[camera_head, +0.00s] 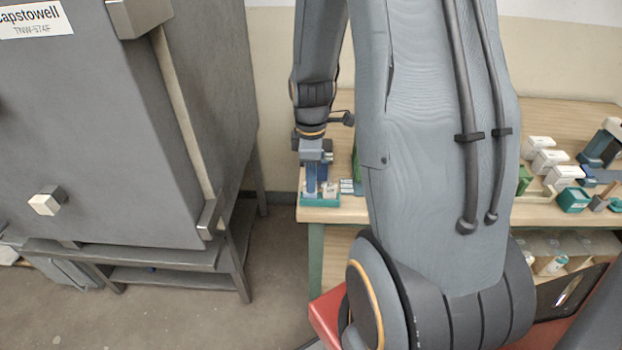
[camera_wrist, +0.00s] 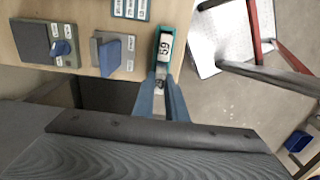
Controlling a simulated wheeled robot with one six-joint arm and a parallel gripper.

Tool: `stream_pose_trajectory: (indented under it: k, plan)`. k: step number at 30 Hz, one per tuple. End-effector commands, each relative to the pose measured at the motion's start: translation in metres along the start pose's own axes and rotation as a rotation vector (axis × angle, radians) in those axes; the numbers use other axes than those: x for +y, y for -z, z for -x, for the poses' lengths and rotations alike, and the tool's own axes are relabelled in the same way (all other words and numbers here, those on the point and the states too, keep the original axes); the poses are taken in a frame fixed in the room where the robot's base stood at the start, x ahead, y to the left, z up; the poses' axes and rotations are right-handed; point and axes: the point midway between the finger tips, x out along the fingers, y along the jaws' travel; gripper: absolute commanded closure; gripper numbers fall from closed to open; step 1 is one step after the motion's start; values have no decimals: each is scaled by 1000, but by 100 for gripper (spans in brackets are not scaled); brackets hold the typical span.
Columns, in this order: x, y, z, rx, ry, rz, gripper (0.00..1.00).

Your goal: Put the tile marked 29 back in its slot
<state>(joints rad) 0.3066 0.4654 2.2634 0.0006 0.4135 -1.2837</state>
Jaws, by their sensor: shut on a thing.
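My gripper (camera_head: 315,188) points down at the left end of the wooden table in the head view. Its blue fingers (camera_wrist: 160,92) are shut on a small piece with a pale face and dark marks (camera_wrist: 159,82); I cannot read its number for certain. The fingers hide most of it. Right beyond them in the wrist view is a teal holder (camera_wrist: 158,34) with a white label that seems to read 59, turned sideways. The teal holder (camera_head: 320,203) also shows under my fingers in the head view. Whether the held piece is inside the holder or above it, I cannot tell.
The wrist view shows a small plate of number labels (camera_wrist: 131,9), a grey stand with a blue piece (camera_wrist: 109,57) and a dark slab (camera_wrist: 30,43). The table edge is close beside the holder. A grey kiln-like cabinet (camera_head: 100,130) stands left. White boxes (camera_head: 549,161) stand right.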

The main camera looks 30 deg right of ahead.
Motion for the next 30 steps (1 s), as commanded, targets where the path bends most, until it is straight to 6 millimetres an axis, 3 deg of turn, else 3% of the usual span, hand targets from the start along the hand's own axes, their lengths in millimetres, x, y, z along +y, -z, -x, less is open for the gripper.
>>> stream_pose_trajectory:
  k: [20, 21, 24, 30]
  plan:
    - [0, 0, -6, 0, 0, 0, 100]
    - [0, 0, -6, 0, 0, 0, 85]
    - [0, 0, -6, 0, 0, 0, 68]
    - [0, 0, -6, 0, 0, 0, 66]
